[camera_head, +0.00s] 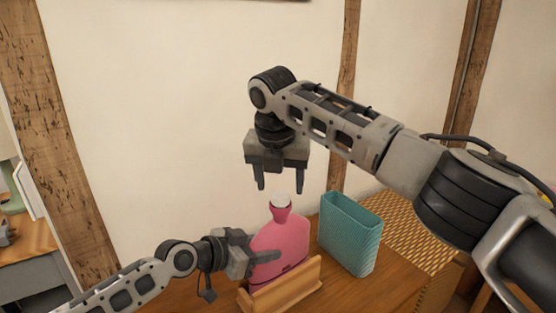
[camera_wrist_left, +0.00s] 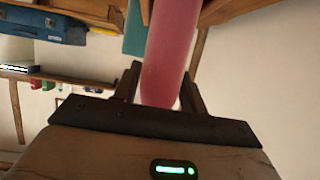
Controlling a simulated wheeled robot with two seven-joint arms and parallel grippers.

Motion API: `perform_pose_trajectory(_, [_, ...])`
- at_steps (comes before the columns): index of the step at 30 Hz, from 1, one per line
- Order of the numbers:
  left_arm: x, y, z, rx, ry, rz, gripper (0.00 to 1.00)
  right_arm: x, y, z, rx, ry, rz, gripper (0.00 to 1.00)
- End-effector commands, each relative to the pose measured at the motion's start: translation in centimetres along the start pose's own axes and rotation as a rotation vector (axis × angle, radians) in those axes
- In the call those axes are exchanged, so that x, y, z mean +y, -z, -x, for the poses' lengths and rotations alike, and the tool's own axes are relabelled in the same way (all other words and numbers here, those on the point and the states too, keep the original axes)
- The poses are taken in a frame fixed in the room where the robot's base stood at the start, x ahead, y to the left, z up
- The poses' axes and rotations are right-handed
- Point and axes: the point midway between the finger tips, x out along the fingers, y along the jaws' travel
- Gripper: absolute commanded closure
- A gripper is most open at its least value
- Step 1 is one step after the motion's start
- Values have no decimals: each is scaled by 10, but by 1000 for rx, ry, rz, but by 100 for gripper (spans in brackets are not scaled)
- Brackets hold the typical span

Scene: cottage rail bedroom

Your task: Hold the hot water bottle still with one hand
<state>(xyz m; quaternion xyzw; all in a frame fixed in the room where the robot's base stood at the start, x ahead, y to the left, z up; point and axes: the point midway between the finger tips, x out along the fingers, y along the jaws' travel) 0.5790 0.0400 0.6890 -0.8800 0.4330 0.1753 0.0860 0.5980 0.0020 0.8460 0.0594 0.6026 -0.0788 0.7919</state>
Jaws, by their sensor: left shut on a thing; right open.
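The pink hot water bottle (camera_head: 284,243) stands upright in a wooden holder (camera_head: 283,291) on the wooden surface. A white stopper (camera_head: 280,200) shows at the top of its neck. My left gripper (camera_head: 268,257) is shut on the side of the bottle's body. In the left wrist view the pink bottle (camera_wrist_left: 170,50) stands between the fingers of my left gripper (camera_wrist_left: 160,90). My right gripper (camera_head: 275,184) points down above the stopper, open and empty, with its fingertips apart from it.
A teal ribbed container (camera_head: 349,236) stands just right of the bottle. A woven yellow surface (camera_head: 408,232) lies behind and right of it. A white wall with wooden posts is behind. The wooden top (camera_head: 385,290) is clear at the front right.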

Motion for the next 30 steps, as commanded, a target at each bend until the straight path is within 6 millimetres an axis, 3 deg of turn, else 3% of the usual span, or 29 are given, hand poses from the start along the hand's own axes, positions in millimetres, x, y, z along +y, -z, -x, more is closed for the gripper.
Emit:
perform_pose_trajectory(6, [0, 0, 0, -1, -1, 1, 100, 0, 0, -24, 1, 0, -1, 40])
perform_pose_trajectory(17, [0, 0, 0, -1, -1, 1, 100, 0, 0, -28, 0, -1, 0, 40])
perform_pose_trajectory(18, [0, 0, 0, -1, -1, 1, 100, 0, 0, -28, 0, -1, 0, 43])
perform_pose_trajectory(24, [0, 0, 0, -1, -1, 1, 100, 0, 0, -28, 0, -1, 0, 94])
perform_pose_trajectory(30, [0, 0, 0, -1, -1, 1, 100, 1, 0, -28, 0, 5, -24, 94])
